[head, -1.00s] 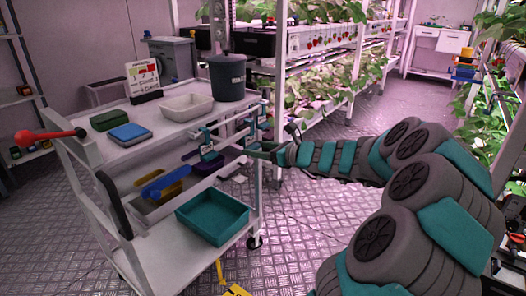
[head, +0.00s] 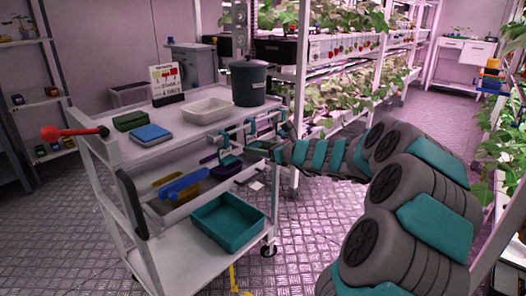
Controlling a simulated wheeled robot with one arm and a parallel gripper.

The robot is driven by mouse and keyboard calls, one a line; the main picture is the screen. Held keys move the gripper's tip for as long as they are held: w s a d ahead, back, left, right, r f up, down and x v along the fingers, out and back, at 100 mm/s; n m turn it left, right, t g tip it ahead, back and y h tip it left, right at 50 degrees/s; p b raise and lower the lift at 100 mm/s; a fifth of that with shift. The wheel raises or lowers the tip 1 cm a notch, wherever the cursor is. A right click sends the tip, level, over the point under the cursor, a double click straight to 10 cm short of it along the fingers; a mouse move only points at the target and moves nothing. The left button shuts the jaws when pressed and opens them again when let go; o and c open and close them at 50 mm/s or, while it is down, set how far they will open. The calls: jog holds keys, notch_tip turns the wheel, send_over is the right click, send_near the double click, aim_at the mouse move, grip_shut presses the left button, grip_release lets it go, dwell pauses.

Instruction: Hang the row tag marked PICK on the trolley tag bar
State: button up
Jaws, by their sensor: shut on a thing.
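The white trolley (head: 170,150) stands left of centre in the head view. Its tag bar (head: 236,133) is at the right end, with small blue and teal pieces along it. My gripper (head: 262,149) is at that end, close to the bar, reaching in from the right. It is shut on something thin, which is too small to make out. A dark teal tag-like piece (head: 229,161) shows just left of the gripper, below the bar. I cannot tell whether it hangs on the bar or is held. No PICK marking is readable.
The trolley top holds a grey bin (head: 248,82), a white tray (head: 207,111), a blue box (head: 151,134) and a small sign (head: 166,83). A teal crate (head: 228,222) sits on the lower shelf. Plant racks (head: 345,95) stand behind. The floor in front is open.

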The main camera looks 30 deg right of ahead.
jog(key=shift+r+b+x, duration=0.25)
jog(key=shift+b+x, duration=0.05)
jog(key=shift+x, duration=0.95)
jog(key=shift+f, duration=0.7)
jog(key=o, duration=1.3)
jog(key=shift+o, duration=0.2)
jog(key=shift+s, duration=0.1)
